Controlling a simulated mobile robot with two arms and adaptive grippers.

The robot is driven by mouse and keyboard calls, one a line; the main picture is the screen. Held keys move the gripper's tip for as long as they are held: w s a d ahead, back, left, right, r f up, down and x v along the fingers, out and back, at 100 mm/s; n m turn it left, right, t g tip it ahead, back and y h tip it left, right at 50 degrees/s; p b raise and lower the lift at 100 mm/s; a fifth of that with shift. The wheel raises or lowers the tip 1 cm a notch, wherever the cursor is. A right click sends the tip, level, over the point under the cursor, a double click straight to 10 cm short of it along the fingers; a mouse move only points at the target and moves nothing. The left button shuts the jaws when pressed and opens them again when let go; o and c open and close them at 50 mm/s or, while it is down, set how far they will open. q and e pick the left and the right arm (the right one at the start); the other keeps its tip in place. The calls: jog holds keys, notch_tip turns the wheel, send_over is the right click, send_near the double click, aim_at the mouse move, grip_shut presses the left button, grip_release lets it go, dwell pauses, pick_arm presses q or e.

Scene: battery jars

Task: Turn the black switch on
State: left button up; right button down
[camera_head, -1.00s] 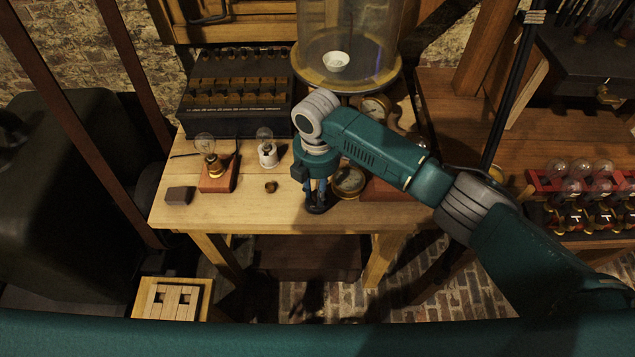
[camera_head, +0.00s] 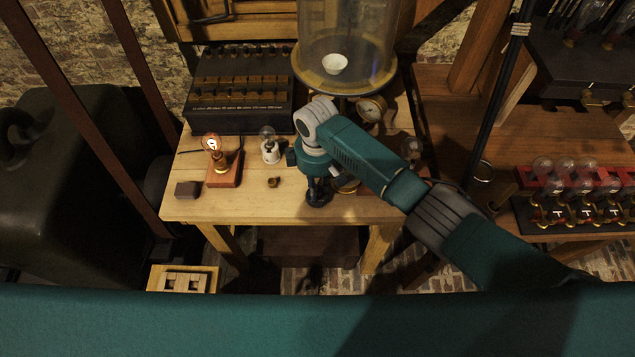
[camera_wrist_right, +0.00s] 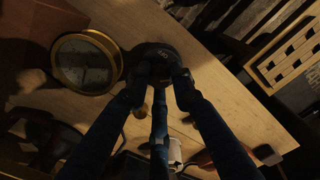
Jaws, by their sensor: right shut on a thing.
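The black switch (camera_head: 318,201) stands near the front edge of the wooden table, under my right gripper (camera_head: 318,184). In the wrist view, the dark round switch (camera_wrist_right: 155,55) shows just beyond the fingertips of my right gripper (camera_wrist_right: 160,78). Its fingers are shut on the switch's upper part and hide it. My left gripper is in neither view.
A small white lamp holder (camera_head: 270,153) and a small brown knob (camera_head: 274,182) stand left of my gripper. A round brass dial (camera_wrist_right: 85,63) lies close beside the switch. A glass bell jar (camera_head: 345,40) stands behind. The table's front left is mostly clear.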

jog(key=shift+a+m, duration=0.3)
dwell(0.4)
jog(key=c, duration=1.5)
grip_release()
jog(key=shift+r, duration=0.1)
notch_tip(320, 180, up, 12)
jog(key=shift+f, duration=0.1)
